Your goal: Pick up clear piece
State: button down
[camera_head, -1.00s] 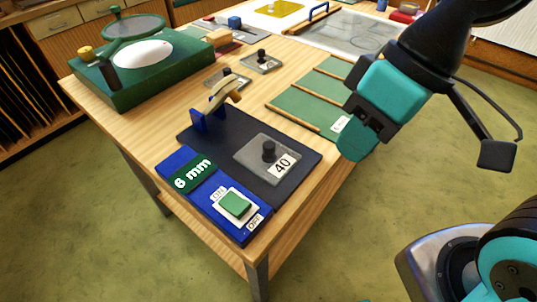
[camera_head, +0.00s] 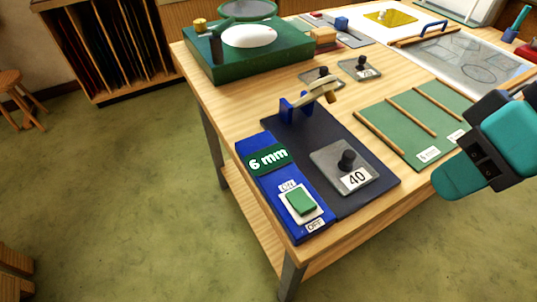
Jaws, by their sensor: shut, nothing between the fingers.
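A clear square piece (camera_head: 331,158) with a black knob and a "40" label lies on a dark mat with a blue front strip (camera_head: 287,190).
A green board with wooden strips (camera_head: 403,120) lies beside my gripper. A green grinder-like box (camera_head: 236,61) stands at the back left. A leaded panel (camera_head: 478,66) lies at the back right. A blue stand with a pale-handled tool (camera_head: 290,107) rises from the mat. Bare wood shows along the left (camera_head: 226,101).

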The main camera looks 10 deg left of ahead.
aim_at(342, 166)
jog(key=z, duration=0.55)
jog(key=k, duration=1.3)
jog(key=i, duration=0.7)
jog(key=u, duration=1.05)
jog(key=i, duration=0.25)
jog(key=u, duration=0.2)
